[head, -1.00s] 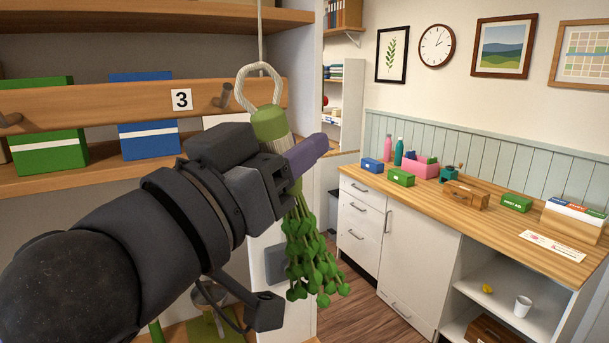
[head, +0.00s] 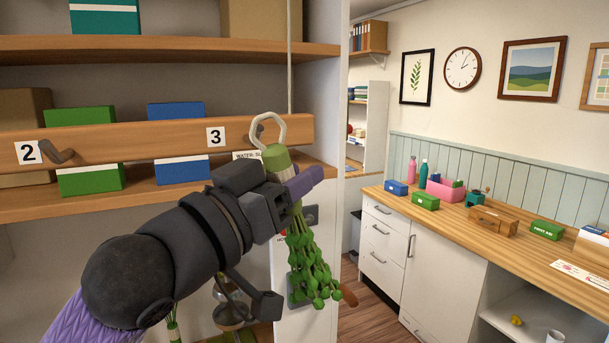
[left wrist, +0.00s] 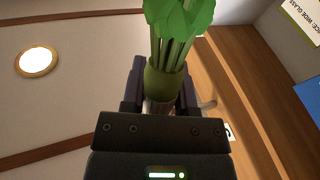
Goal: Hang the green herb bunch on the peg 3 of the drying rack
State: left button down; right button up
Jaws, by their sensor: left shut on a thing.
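My left gripper (head: 298,188) is shut on the green herb bunch (head: 312,262), gripping it around its green-wrapped stems, with the leaves hanging below. A pale loop (head: 283,128) stands upright above the wrap. The drying rack (head: 120,138) is a wooden rail with numbered labels. Peg 3 (head: 257,133), right of label 3, appears behind or within the loop's left side; I cannot tell if the loop is around it. In the left wrist view the bunch (left wrist: 172,50) sits between the fingers, and a peg (left wrist: 208,104) shows right of it. My right gripper is not in view.
Peg 2 (head: 62,152) is farther left on the rail. Green (head: 90,181) and blue (head: 182,171) boxes stand on the shelf behind it. A white cord (head: 290,60) hangs above the loop. A counter (head: 480,240) with small boxes is at the right.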

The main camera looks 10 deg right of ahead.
pick_arm(q)
jog(key=w, duration=0.1)
jog(key=w+a, duration=0.1)
jog(key=shift+w+p, duration=0.3)
jog(key=shift+p, duration=0.1)
jog(key=shift+w+f, duration=0.35)
jog(key=shift+f, duration=0.15)
jog(key=shift+w+a+f, duration=0.15)
jog(key=shift+w+f, duration=0.2)
jog(key=shift+f, duration=0.15)
